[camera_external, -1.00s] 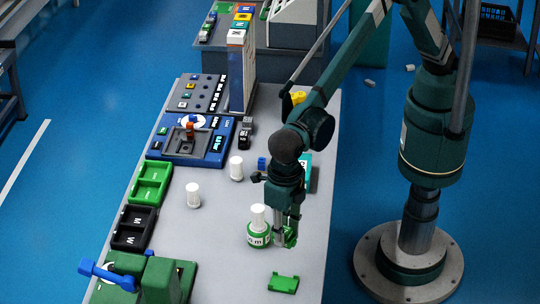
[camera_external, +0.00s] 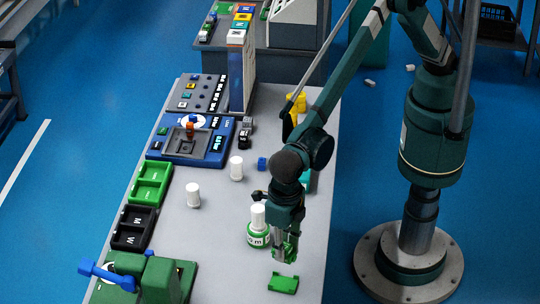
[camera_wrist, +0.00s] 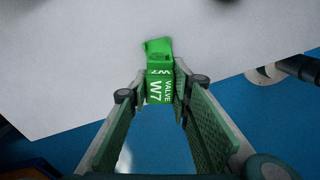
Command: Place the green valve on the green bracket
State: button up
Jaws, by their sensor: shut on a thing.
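My gripper (camera_external: 284,252) is shut on the green valve (camera_external: 291,255), which it holds between its fingertips above the front right part of the table. In the wrist view, the valve (camera_wrist: 160,88) shows a green face with white letters reading "VALVE W7", pinched between the two fingers. The green bracket (camera_external: 283,283) lies on the table just in front of and below my gripper, apart from it in the external view. In the wrist view, a green piece just beyond the valve looks like the bracket (camera_wrist: 158,46); the valve partly covers it.
A white-capped bottle with a green label (camera_external: 258,228) stands just left of my gripper. The table (camera_external: 225,270) is clear left of the bracket.

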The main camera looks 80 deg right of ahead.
jog(key=shift+f, duration=2.55)
jog(key=shift+f, duration=0.1)
jog(key=shift+f, duration=1.75)
jog(key=shift+f+b, duration=0.65)
jog(key=o, duration=1)
jog(key=shift+c, duration=0.2)
jog(key=shift+r, duration=0.2)
jog(key=shift+r+p, duration=0.6)
jog(key=shift+r, duration=0.15)
notch_tip(320, 180, up, 11)
jog(key=shift+r, duration=0.2)
